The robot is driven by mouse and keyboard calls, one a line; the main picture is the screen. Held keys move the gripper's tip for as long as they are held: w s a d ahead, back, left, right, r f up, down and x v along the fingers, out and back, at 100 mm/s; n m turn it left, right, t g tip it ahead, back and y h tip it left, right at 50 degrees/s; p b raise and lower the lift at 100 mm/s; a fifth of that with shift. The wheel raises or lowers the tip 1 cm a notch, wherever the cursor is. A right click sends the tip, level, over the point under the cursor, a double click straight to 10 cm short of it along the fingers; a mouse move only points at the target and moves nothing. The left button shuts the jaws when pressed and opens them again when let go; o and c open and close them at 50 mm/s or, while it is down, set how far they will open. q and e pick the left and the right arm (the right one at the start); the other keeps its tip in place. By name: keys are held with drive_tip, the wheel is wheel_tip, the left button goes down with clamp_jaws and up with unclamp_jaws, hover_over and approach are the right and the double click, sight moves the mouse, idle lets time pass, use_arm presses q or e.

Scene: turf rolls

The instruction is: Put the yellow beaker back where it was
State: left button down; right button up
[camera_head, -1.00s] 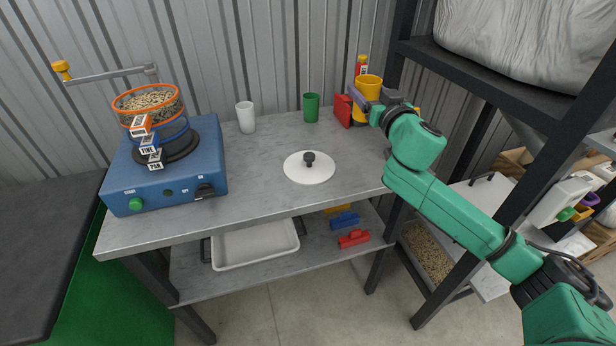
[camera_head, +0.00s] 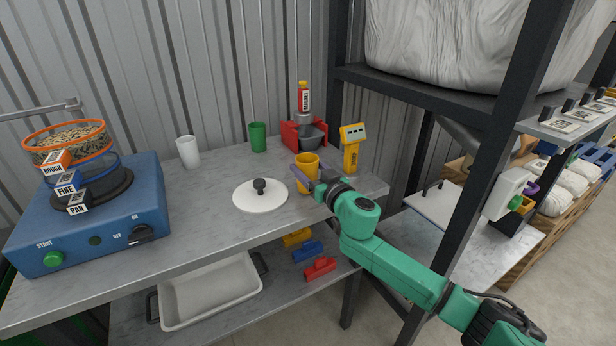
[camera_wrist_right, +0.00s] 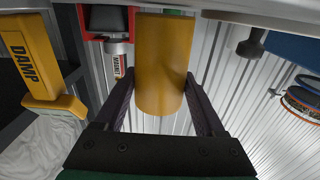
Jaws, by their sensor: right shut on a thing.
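The yellow beaker (camera_head: 308,168) is upright at the right part of the grey bench, in front of the red stand. My right gripper (camera_head: 306,180) is shut on it, with one finger on each side. In the right wrist view the beaker (camera_wrist_right: 160,70) sits between both fingers of the gripper (camera_wrist_right: 158,100). The beaker's base is low over the bench top; I cannot tell whether it touches. My left gripper is not in view.
A white lid (camera_head: 260,195) lies left of the beaker. A yellow meter (camera_head: 352,150) stands close on its right, and the red stand (camera_head: 292,135) behind. A green beaker (camera_head: 258,138) and a white beaker (camera_head: 188,152) stand further left. A dark rack post (camera_head: 470,150) rises at right.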

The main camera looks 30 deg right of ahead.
drive_tip(key=shift+f, duration=0.25)
drive_tip(key=shift+f, duration=0.15)
drive_tip(key=o, duration=1.6)
drive_tip(key=shift+s, duration=0.1)
